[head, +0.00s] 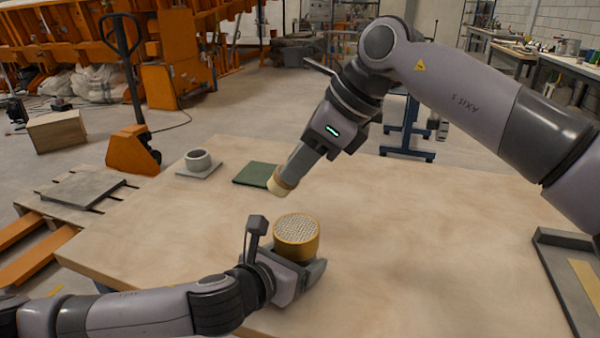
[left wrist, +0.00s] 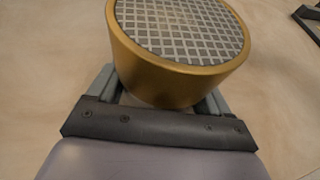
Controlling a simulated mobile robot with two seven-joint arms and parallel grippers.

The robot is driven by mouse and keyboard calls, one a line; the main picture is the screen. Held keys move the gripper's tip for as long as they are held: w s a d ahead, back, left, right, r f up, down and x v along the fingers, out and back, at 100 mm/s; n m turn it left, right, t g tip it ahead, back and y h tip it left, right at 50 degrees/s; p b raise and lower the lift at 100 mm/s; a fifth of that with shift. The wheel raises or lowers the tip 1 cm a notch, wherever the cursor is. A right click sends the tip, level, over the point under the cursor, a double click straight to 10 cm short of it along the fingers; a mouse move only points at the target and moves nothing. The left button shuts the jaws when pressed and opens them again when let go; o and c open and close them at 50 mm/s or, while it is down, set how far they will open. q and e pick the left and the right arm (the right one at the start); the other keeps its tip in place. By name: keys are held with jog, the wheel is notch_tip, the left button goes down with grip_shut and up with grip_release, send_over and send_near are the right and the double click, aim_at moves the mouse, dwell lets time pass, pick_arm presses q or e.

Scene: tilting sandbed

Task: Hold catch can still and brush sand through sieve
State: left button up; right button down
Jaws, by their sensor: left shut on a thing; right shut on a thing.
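A gold-coloured round can (head: 297,250) stands near the table's front edge, with a mesh sieve (head: 296,228) across its top. My left gripper (head: 300,272) is shut around the can's lower side. In the left wrist view the can (left wrist: 185,82) sits between the fingers, under the mesh (left wrist: 180,25). I cannot tell how much sand lies on the mesh. My right gripper (head: 305,160) is shut on a brush (head: 279,186) with pale bristles and a brown band. The bristles point down and left, behind and above the can, apart from the mesh.
A green mat (head: 256,174) lies behind the brush. A grey ring-shaped pot (head: 198,160) stands on a small plate (head: 199,171) at the back left. A grey tray (head: 562,240) is at the right edge. The table (head: 420,240) between is clear.

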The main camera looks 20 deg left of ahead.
jog(key=shift+r, duration=0.15)
jog(key=shift+r, duration=1.45)
jog(key=shift+s+a+f, duration=0.25)
jog(key=shift+s+f, duration=0.35)
jog(key=shift+f, duration=0.35)
